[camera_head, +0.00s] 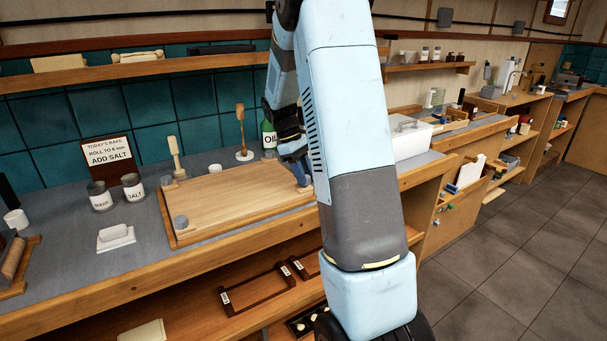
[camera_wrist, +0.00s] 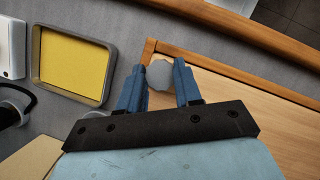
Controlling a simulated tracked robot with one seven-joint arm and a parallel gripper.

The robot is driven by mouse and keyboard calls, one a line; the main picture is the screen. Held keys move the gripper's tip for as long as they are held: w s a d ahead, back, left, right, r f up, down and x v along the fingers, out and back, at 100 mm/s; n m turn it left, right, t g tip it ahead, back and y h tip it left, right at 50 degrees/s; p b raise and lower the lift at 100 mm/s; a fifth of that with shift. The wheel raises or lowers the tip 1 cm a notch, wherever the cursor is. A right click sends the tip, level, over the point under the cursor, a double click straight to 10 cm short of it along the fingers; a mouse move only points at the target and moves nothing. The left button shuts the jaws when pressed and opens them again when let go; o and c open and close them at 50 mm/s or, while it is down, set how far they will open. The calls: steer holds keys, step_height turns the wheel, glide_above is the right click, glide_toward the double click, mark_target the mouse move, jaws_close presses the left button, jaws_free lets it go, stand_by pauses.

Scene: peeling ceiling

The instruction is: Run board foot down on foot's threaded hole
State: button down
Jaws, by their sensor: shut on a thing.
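The wooden board (camera_head: 245,205) lies flat on the grey counter. A grey round foot (camera_head: 180,222) stands on its near left corner, and a smaller grey piece (camera_head: 167,181) shows at its far left corner. My gripper (camera_head: 303,180) is low at the board's far right corner, partly hidden by my arm. In the wrist view, my gripper (camera_wrist: 159,82) has its two blue fingers on either side of a grey faceted board foot (camera_wrist: 160,74), shut on it. The foot is over the corner of the board (camera_wrist: 225,85). The threaded hole is hidden, and I cannot tell whether the foot touches it.
A green oil bottle (camera_head: 268,136) stands behind my gripper. A yellow-bottomed tray (camera_wrist: 72,65) lies beside the board corner. A white bin (camera_head: 411,140) stands to the right.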

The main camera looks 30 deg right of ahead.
steer(key=m+y, duration=0.1)
steer(key=m, duration=0.3)
steer(key=shift+m+g+y, duration=0.3)
steer(key=shift+m+y, duration=0.1)
steer(key=c, duration=0.7)
jaws_free()
steer(key=n+h, duration=0.1)
steer(key=n, duration=0.2)
steer(key=n+t+h, duration=0.1)
steer(key=n, duration=0.2)
steer(key=shift+s+n, duration=0.1)
steer(key=shift+n, duration=0.3)
